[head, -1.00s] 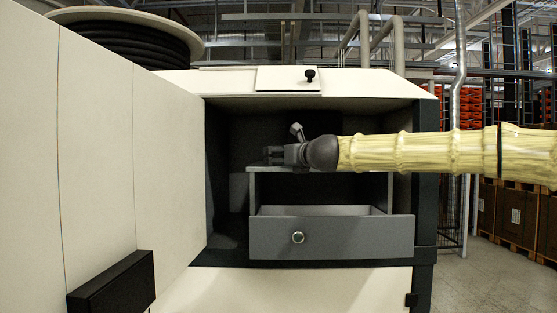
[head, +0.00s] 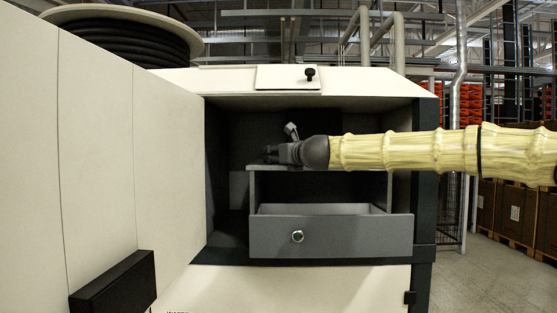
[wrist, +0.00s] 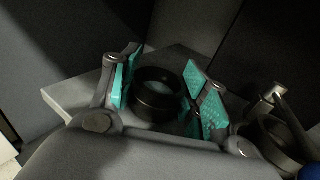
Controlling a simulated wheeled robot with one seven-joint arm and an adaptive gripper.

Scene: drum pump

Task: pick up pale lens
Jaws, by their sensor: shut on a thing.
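The pale lens (wrist: 158,103) shows in the wrist view as a dark round rim with a dull greenish-grey middle. It sits between the two teal-padded fingers of my gripper (wrist: 163,88), which is shut on it. In the head view my gripper (head: 284,153) is inside the open cabinet, at the top of the grey drawer unit. The lens cannot be made out in the head view.
A second dark ring (wrist: 281,138) with a grey post lies right of my gripper. The grey drawer (head: 345,238) is pulled out below my arm. The open white door (head: 130,130) stands left, and dark cabinet walls (wrist: 270,60) are close behind.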

